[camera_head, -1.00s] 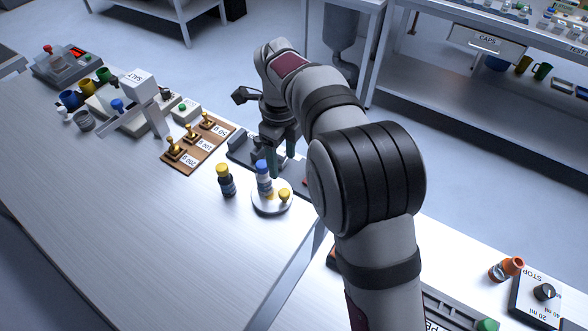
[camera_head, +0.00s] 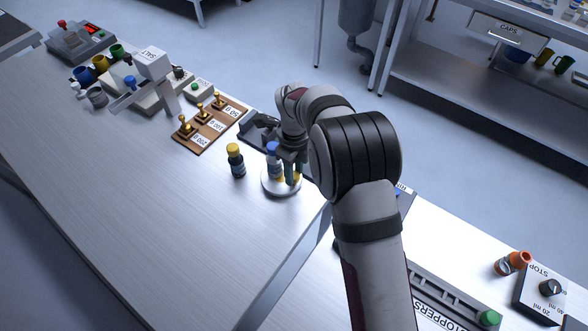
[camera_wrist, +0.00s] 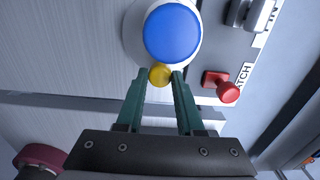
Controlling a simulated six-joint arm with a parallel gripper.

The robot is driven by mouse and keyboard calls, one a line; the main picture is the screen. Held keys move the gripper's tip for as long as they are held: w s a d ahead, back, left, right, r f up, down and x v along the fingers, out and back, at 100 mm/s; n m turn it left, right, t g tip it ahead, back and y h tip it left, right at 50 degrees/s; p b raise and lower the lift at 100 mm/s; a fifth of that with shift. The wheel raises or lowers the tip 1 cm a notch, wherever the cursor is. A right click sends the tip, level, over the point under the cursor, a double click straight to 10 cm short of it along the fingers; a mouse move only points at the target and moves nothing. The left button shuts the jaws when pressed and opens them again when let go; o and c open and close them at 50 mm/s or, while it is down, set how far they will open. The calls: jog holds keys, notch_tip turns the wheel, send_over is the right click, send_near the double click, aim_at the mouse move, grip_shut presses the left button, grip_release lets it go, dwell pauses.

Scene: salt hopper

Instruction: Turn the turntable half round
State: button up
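The turntable (camera_head: 281,188) is a small round silver plate near the bench's front edge. A bottle with a blue cap (camera_head: 272,148) stands on it; in the wrist view the blue cap (camera_wrist: 172,33) shows from above. The turntable also carries a small yellow knob (camera_wrist: 159,75). My gripper (camera_wrist: 160,73) reaches down over the plate, its two green fingers apart, one on each side of the knob at the tips. Whether either finger touches the knob is hard to tell. In the head view, my gripper (camera_head: 293,181) and wrist partly hide the plate and knob.
A dark bottle with a yellow cap (camera_head: 235,160) stands just left of the turntable. A wooden board with brass weights (camera_head: 208,125) lies behind it. A red knob (camera_wrist: 228,92) by a latch label is close to the right finger. The bench's left foreground is clear.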

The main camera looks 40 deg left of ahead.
grip_shut()
